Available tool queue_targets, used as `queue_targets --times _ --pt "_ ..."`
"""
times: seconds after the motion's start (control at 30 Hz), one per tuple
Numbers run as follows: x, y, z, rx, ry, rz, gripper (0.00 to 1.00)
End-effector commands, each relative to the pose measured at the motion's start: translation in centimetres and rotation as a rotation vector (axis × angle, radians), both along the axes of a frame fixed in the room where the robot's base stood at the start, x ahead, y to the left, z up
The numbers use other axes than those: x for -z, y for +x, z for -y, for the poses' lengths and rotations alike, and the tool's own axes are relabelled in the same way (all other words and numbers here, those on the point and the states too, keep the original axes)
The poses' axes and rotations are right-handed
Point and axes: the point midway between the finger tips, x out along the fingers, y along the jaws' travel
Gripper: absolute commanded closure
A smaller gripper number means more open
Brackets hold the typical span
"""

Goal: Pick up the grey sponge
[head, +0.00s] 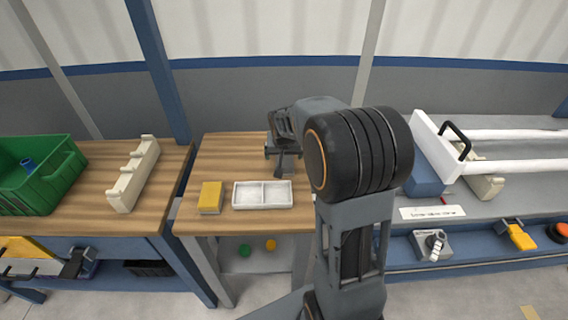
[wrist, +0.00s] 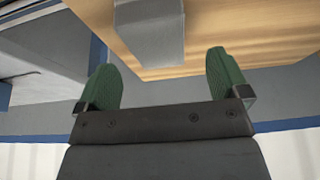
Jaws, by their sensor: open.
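A plain grey block (wrist: 150,32), which looks like the grey sponge, shows at the top of the wrist view beside the wooden table top. It lies ahead of and between my fingertips, with a gap on both sides, nearer the left finger. My gripper (wrist: 161,62) has two green fingers spread apart with nothing held between them. In the head view my gripper (head: 283,160) is over the back of the middle wooden table (head: 225,155). The grey sponge cannot be made out there, and my arm hides part of that table.
A yellow block (head: 210,197) and a white two-part tray (head: 262,195) sit at the middle table's front. A green crate (head: 40,175) and a cream rack (head: 133,175) stand on the left table. A white frame with pipes (head: 510,166) is at the right.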

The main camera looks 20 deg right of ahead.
Motion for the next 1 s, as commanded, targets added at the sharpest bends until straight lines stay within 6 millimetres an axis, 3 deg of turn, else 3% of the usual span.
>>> queue_targets --times 0.2,0.37,1.0 --pt "2.9 0.9 0.7 -0.001 0.0 -0.004 0.06" --pt "4.2 1.4 0.9 -0.001 0.0 -0.002 0.06" --pt "4.6 1.5 0.9 -0.001 0.0 -0.001 0.06"
